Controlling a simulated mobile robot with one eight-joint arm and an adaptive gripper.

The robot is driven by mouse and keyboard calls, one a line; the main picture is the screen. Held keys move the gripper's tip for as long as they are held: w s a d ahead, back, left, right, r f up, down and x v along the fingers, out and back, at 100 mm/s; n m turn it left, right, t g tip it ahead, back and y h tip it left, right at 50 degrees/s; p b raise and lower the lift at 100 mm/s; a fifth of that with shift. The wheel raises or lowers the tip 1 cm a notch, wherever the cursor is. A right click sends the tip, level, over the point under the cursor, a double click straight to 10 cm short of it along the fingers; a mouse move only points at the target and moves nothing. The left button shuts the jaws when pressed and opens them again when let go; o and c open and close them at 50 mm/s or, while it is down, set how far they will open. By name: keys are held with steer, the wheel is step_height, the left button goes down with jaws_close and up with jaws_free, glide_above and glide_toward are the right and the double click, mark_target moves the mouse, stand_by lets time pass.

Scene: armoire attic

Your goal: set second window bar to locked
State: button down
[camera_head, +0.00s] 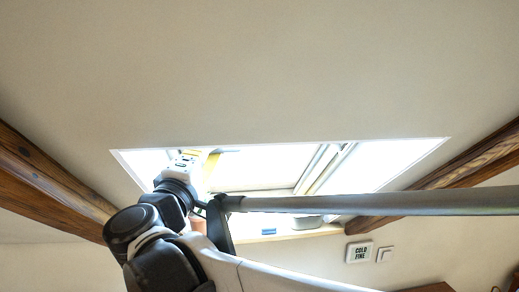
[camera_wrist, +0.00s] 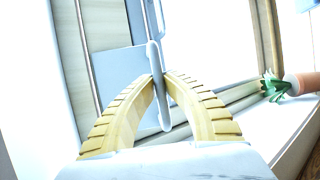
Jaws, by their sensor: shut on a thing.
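A slim pale grey window bar (camera_wrist: 152,54) runs upright along the window frame in the wrist view, its rounded lower end reaching down between my fingers. My gripper (camera_wrist: 159,79) has two curved, ribbed, yellow fingers, and their tips are closed on this bar from both sides. In the head view, my gripper (camera_head: 208,164) is up at the left part of the bright skylight window (camera_head: 265,172). The bar cannot be made out there. I cannot tell from these views whether the bar is in its locked position.
In the wrist view, a plant in an orange-brown pot (camera_wrist: 303,83) lies to the right of the fingers, by the sill. Wooden beams (camera_head: 40,165) flank the window in the head view. A sign (camera_head: 358,252) and a switch (camera_head: 385,254) are on the wall below.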

steer(key=shift+w+f+b, duration=0.2)
steer(key=shift+f+b, duration=0.05)
steer(key=shift+b, duration=0.25)
steer(key=w+t+b, duration=0.1)
steer(key=w, duration=0.1)
steer(key=w+a+m+t+b, duration=0.1)
steer(key=b, duration=0.1)
steer(key=shift+w+r+m+h, duration=0.15)
steer(key=shift+w+m+h, duration=0.15)
steer(key=shift+w+h, duration=0.1)
steer(key=c, duration=1.5)
jaws_free()
steer(key=shift+o, duration=0.2)
steer(key=shift+s, duration=0.1)
